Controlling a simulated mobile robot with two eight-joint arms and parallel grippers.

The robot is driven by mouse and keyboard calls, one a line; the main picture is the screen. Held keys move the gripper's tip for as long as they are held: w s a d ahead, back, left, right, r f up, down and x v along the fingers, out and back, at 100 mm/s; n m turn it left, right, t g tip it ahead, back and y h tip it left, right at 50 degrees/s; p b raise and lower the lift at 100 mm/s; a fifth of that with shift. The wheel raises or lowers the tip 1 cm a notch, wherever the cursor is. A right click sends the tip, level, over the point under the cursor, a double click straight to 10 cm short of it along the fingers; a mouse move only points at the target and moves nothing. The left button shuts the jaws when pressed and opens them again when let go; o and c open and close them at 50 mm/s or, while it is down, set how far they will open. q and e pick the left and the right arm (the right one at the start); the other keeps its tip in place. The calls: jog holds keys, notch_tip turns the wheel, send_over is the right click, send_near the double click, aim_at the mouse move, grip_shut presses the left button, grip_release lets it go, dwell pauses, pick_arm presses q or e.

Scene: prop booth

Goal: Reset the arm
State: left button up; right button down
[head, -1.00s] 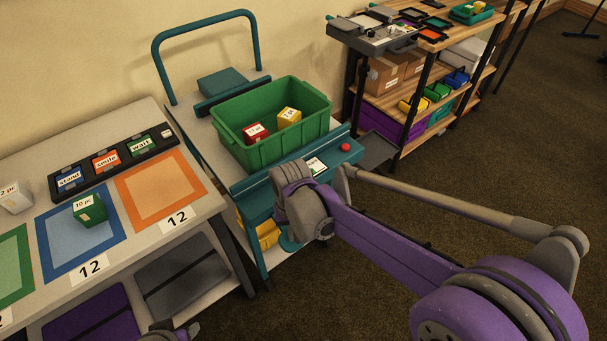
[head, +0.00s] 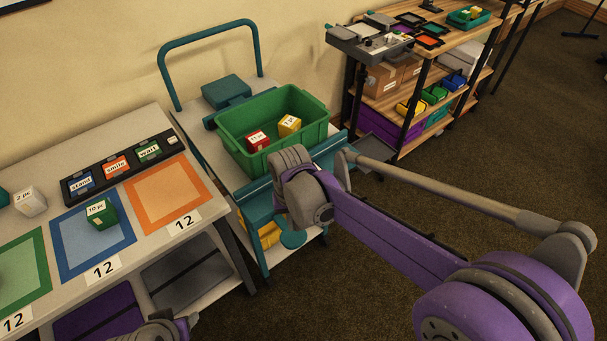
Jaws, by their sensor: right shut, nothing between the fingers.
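My right arm comes in from the lower right, and its grey end with the right gripper (head: 288,160) is in front of the teal cart (head: 257,190). The gripper is shut and empty; its fingertips are hard to make out behind the wrist. It overlaps the near edge of the cart in the picture, and I cannot tell whether they touch. My left gripper cannot be made out; only a grey part of my body shows at the bottom edge.
A green bin (head: 243,160) on the cart holds a red box (head: 257,141) and a yellow box (head: 289,125). A loaded shelf (head: 440,75) stands behind.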

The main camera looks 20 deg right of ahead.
jog(key=shift+r+p, duration=0.4)
jog(key=shift+r, duration=0.35)
dwell(1.0)
jog(key=shift+s+d+r, duration=0.1)
jog(key=shift+s+r, duration=0.05)
jog(key=shift+r, duration=0.05)
jog(key=s+d+r+n+t+p, duration=0.1)
jog(key=s+d+r+t+p, duration=0.1)
jog(key=s, duration=0.5)
jog(key=s+d+r+n+t+p, duration=0.1)
jog(key=s+d+r+t+p, duration=0.2)
jog(key=s+r, duration=0.3)
jog(key=shift+s+d+r+p, duration=0.2)
jog(key=shift+s+d+p, duration=0.15)
jog(key=shift+d+p, duration=0.45)
jog(key=shift+a, duration=0.15)
